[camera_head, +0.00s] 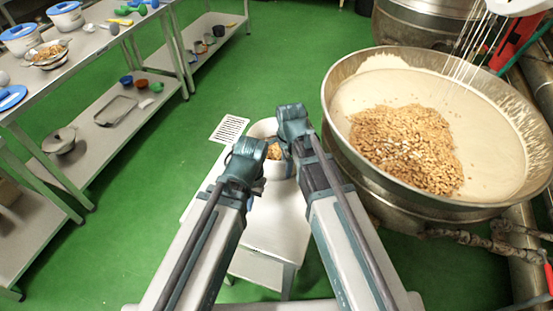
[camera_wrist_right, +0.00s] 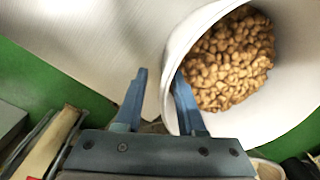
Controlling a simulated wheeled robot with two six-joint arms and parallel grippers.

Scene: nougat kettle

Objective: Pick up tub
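The tub (camera_head: 278,169) is white, round and open, with brown nuts in it, and stands on a small pale table (camera_head: 278,225). My arms hide part of it in the head view. In the right wrist view the tub (camera_wrist_right: 292,92) fills the upper right. My right gripper (camera_wrist_right: 160,75) is open there, with one finger overlapping the tub's near rim and the other outside it. It also shows at the tub's upper right in the head view (camera_head: 292,118). My left gripper (camera_head: 246,157) is at the tub's left; its fingers are not clear.
A large kettle (camera_head: 340,85) with pale mass and nuts stands close on the right. A steel shelf table (camera_head: 90,45) with lidded tubs, bowls and tools runs along the left. Green floor is clear between.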

